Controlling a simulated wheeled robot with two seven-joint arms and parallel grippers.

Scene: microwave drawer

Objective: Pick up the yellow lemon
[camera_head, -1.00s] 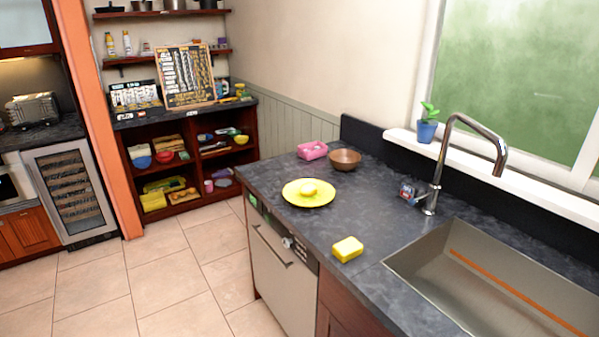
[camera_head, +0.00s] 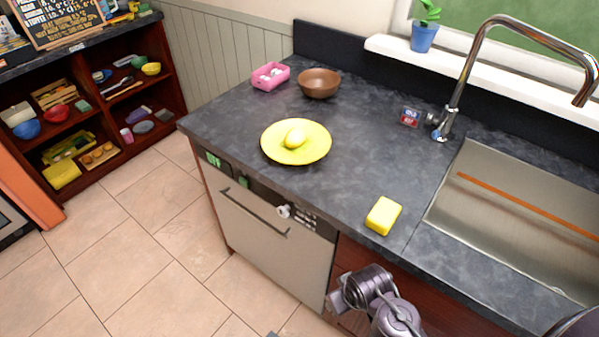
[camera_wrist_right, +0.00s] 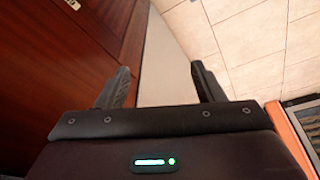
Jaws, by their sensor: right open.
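The yellow lemon (camera_head: 296,138) rests on a round yellow plate (camera_head: 277,152) on the dark countertop. My right gripper (camera_wrist_right: 160,82) shows in the right wrist view with its two fingers apart and nothing between them. Beyond the fingers are dark red-brown cabinet wood, a pale panel and floor tiles; the lemon is not in that view. In the head view, purple-grey arm links of mine show at the bottom, below the counter's front edge and well away from the lemon. My left gripper is not seen.
A brown bowl (camera_head: 319,84) and a pink basket (camera_head: 270,76) stand behind the plate. A yellow sponge (camera_head: 383,216) lies near the counter's front edge. The sink (camera_head: 520,220) and faucet (camera_head: 470,70) are to the right. The dishwasher (camera_head: 270,240) is below the counter.

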